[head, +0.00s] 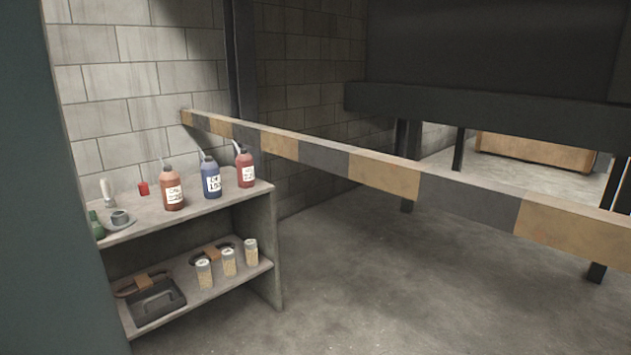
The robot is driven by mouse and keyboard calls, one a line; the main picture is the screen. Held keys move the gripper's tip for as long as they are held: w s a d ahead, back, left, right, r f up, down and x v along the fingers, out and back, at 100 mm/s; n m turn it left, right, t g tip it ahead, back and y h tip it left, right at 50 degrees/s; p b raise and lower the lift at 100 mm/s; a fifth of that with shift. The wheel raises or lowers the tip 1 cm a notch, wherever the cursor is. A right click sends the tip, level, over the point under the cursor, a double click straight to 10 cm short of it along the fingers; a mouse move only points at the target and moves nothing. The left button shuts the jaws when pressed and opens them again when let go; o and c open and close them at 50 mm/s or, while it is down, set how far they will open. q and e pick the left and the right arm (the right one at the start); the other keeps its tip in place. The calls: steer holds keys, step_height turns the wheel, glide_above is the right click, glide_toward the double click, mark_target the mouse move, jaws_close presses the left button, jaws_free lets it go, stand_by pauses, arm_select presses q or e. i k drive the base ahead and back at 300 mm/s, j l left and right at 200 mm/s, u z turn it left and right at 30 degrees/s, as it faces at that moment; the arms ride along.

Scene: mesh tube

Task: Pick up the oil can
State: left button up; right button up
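Three spouted bottles that look like oil cans stand upright in a row on the top of a grey shelf (226,204) in the head view. The left one is a brownish-red can (173,183), the middle one a blue can (209,188) and the right one a darker red can (244,166). Each has a white label with writing too small to read surely and a thin spout on top. They stand apart from each other. Neither of my grippers is in view.
The shelf top also holds a small red block (144,188), a white bottle (107,191) and a grey dish (119,221). Several jars (229,262) and a dark tray (156,301) are below. Floor (370,280) in front is clear.

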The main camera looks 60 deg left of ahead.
mark_target(210, 170)
steer(key=u, duration=2.4)
steer(key=i+l+u, duration=0.3)
steer(key=i+l, duration=0.15)
steer(key=l, duration=0.2)
steer(key=i+l+u, duration=0.15)
steer(key=l, duration=0.2)
steer(key=i+l+u, duration=0.15)
steer(key=i+l, duration=0.1)
steer(key=l, duration=0.1)
